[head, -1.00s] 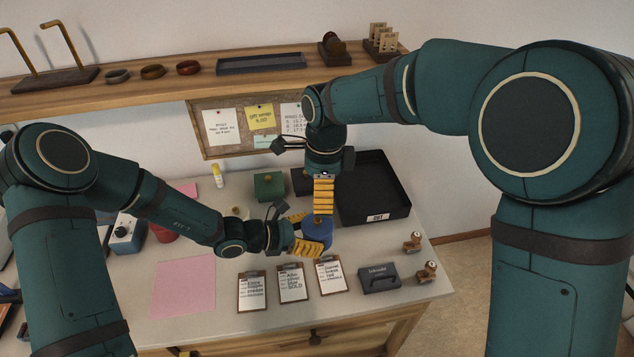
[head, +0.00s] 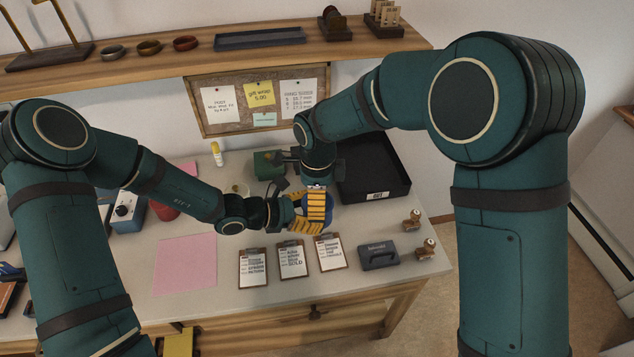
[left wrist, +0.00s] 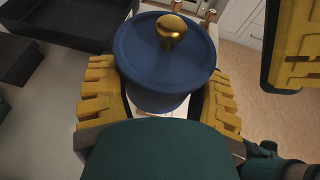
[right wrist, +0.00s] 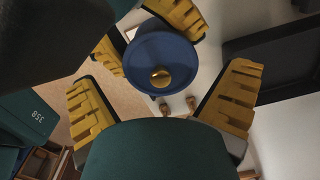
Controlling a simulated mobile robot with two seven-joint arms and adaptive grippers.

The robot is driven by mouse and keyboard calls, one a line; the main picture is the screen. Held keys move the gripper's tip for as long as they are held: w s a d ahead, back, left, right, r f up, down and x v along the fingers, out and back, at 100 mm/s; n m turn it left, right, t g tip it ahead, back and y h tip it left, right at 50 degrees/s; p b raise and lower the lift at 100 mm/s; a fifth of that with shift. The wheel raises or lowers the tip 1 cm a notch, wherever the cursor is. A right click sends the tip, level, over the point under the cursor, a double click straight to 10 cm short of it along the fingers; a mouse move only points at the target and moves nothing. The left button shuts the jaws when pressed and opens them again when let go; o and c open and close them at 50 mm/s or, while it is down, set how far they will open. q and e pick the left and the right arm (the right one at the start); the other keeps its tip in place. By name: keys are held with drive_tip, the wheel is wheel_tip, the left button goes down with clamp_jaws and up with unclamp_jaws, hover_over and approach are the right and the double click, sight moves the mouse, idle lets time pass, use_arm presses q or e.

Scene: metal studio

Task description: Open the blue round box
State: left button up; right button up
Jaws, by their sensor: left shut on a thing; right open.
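The blue round box (left wrist: 160,62) has a blue lid with a gold knob (left wrist: 172,30) on top, and the lid sits on the box. My left gripper (left wrist: 160,100) is shut around the sides of the box; its yellow fingers also show in the head view (head: 305,224). My right gripper (right wrist: 165,90) is open, with its fingers apart and nothing between them, above and near the lid. In the right wrist view the knob (right wrist: 160,78) lies between and beyond the fingers. In the head view the box (head: 325,212) is mostly hidden behind my fingers.
A black tray (head: 400,186) stands behind and to the right of the box. Three clipboards (head: 292,260) lie in front, with a dark block (head: 377,256) and small wooden stands (head: 427,250) to the right. A green box (head: 268,165) stands behind. The pink sheet (head: 186,262) lies at left.

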drive_tip(key=shift+f, duration=0.5)
clamp_jaws()
drive_tip(key=shift+r, duration=0.15)
idle(0.5)
drive_tip(key=shift+r, duration=1)
drive_tip(key=shift+r, duration=2)
